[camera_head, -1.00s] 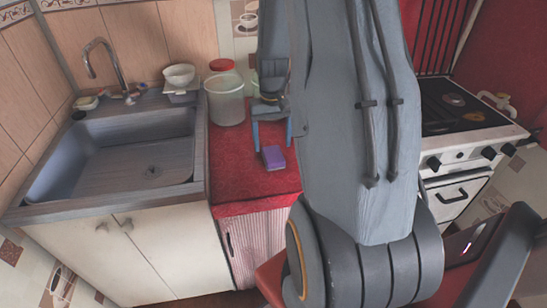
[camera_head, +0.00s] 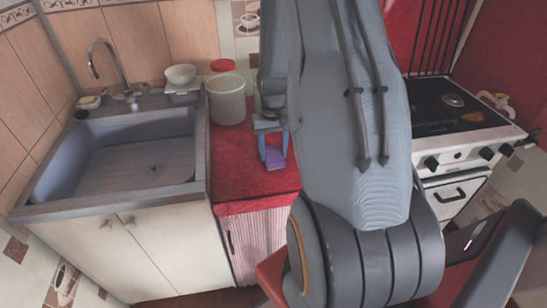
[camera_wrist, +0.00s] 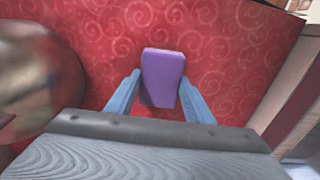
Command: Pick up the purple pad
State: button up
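The purple pad (camera_head: 274,159) lies on the red counter top (camera_head: 240,182), near its front edge. In the wrist view the purple pad (camera_wrist: 162,72) is between the two blue fingers of my gripper (camera_wrist: 161,80). The left finger stands a little apart from the pad. The right finger is close to the pad's right side, and I cannot tell whether it touches. My gripper (camera_head: 273,148) is open and points down over the pad in the head view, with the fingers on either side of it.
A pale bucket (camera_head: 227,98) and a red lid (camera_head: 222,65) are behind the gripper on the counter. A sink (camera_head: 125,150) is on the left, with a white bowl (camera_head: 180,74) behind it. A stove (camera_head: 465,150) is on the right. A blurred round object (camera_wrist: 40,85) is close in the wrist view.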

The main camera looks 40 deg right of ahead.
aim_at(273, 153)
dwell(0.3)
notch_tip(273, 153, up, 10)
jog(key=b, duration=0.2)
dwell(0.4)
